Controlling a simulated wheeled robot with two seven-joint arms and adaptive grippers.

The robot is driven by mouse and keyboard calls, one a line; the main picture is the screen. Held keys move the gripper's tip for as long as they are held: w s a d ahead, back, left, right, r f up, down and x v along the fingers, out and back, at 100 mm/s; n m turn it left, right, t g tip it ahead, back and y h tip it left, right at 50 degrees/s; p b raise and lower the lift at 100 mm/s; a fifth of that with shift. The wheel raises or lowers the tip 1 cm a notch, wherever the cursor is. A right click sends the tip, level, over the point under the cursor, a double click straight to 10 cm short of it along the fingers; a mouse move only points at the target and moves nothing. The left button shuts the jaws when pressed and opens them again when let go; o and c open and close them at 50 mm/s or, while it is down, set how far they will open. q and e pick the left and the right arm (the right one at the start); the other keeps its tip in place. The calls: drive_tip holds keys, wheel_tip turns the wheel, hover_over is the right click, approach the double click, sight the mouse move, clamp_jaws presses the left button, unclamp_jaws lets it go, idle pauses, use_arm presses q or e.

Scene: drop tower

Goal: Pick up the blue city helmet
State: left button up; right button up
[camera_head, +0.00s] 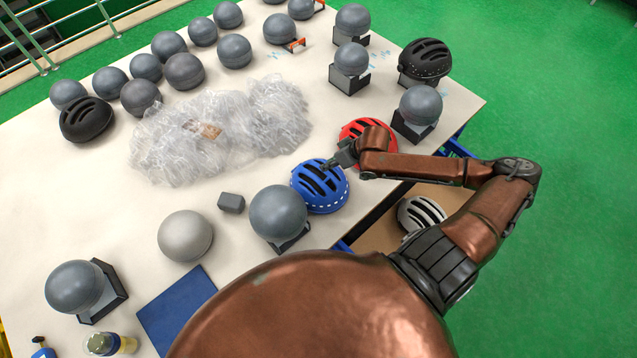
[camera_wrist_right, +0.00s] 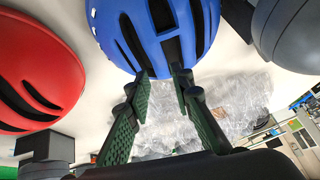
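The blue city helmet (camera_head: 322,192) rests on the table near its right edge, with dark vents and a white dashed line along its lower side. In the right wrist view the helmet (camera_wrist_right: 125,28) fills the top middle. My right gripper (camera_head: 328,166) is at the helmet's upper side in the head view. In the right wrist view my right gripper (camera_wrist_right: 162,73) has its two green-padded fingers apart, with tips overlapping the helmet's edge by a vent. Whether they touch it I cannot tell. My left gripper is out of view.
A red helmet (camera_head: 355,129) sits close beside the blue one, partly behind my right arm. A grey ball (camera_head: 278,212) on a dark stand is near its lower left. Crumpled clear plastic (camera_head: 180,145) lies to the left. A white helmet (camera_head: 420,212) lies in a box below the table edge.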

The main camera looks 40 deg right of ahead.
sight(318, 181)
drive_tip(key=x, duration=0.4)
drive_tip(key=shift+s+f, duration=0.1)
drive_tip(key=shift+f, duration=0.3)
clamp_jaws()
